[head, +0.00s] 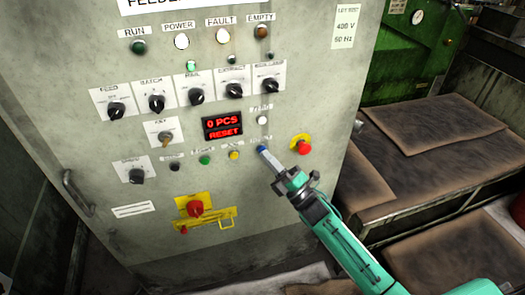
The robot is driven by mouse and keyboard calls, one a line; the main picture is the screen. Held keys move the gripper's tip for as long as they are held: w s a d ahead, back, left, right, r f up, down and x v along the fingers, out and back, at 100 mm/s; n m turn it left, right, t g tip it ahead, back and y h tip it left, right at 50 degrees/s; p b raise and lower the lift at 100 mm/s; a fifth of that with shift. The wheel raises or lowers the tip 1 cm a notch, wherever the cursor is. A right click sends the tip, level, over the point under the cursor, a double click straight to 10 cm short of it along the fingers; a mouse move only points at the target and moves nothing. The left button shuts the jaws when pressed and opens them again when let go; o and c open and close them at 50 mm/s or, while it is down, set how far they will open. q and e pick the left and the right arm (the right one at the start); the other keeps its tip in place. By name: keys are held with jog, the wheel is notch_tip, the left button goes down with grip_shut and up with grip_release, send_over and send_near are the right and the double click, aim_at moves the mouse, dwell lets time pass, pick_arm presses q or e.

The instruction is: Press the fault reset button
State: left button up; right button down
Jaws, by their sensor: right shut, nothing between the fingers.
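A grey control cabinet (75,125) fills the left and middle of the head view. A small blue button (262,149) sits at the right end of the lower button row; its label is too blurred to read, so I cannot confirm it is the fault reset button. My right gripper (267,156) is shut and empty, with its fingertips at the blue button, covering part of it. I cannot tell whether they touch it. The fault lamp (222,37) looks pale. A red display (222,128) reads "0 PCS" and "RESET". My left gripper is not in view.
A yellow button (233,155) and a green button (204,160) are left of the blue one. A white button (262,120) is above it. A red emergency-stop button (301,140) is close on the right. A red rotary switch (196,208) sits lower left.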

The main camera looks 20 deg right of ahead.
jog(key=shift+w, duration=0.4)
dwell(0.6)
jog(key=shift+s, duration=0.85)
jog(key=s+p, duration=0.1)
jog(key=s, duration=0.4)
jog(key=shift+d, duration=0.1)
jog(key=shift+f, duration=0.15)
dwell(0.8)
